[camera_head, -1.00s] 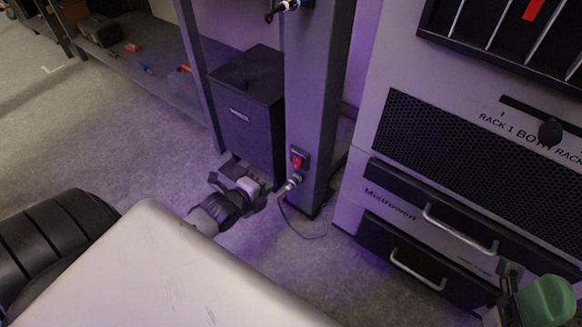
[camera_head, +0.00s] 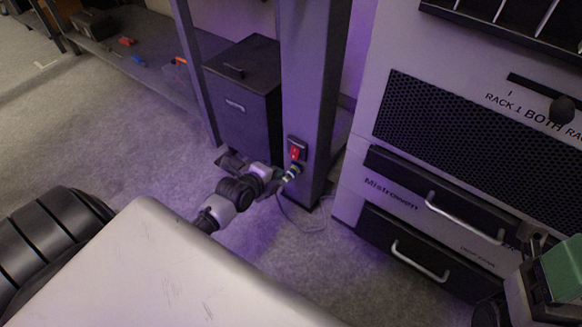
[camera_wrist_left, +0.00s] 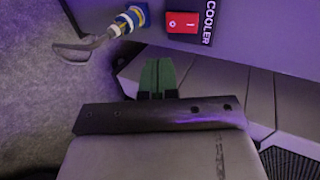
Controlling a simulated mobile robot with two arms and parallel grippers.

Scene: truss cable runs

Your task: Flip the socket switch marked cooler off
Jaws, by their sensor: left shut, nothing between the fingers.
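The red rocker switch (camera_head: 295,153) sits in a dark socket box low on the grey post. In the left wrist view the switch (camera_wrist_left: 182,23) carries O and I marks, beside a black label reading COOLER (camera_wrist_left: 209,22). I cannot tell which side is pressed in. My left gripper (camera_wrist_left: 158,70) is shut and empty, its green fingertips below the switch in that view and apart from it. In the head view the left gripper (camera_head: 277,181) is low beside the post, near the plug.
A blue, white and yellow cable plug (camera_head: 291,173) sits just below the switch, its cable looping to the floor; it also shows in the wrist view (camera_wrist_left: 130,20). A black cabinet (camera_head: 245,105) stands left of the post (camera_head: 312,85). A drawer rack (camera_head: 430,205) stands right.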

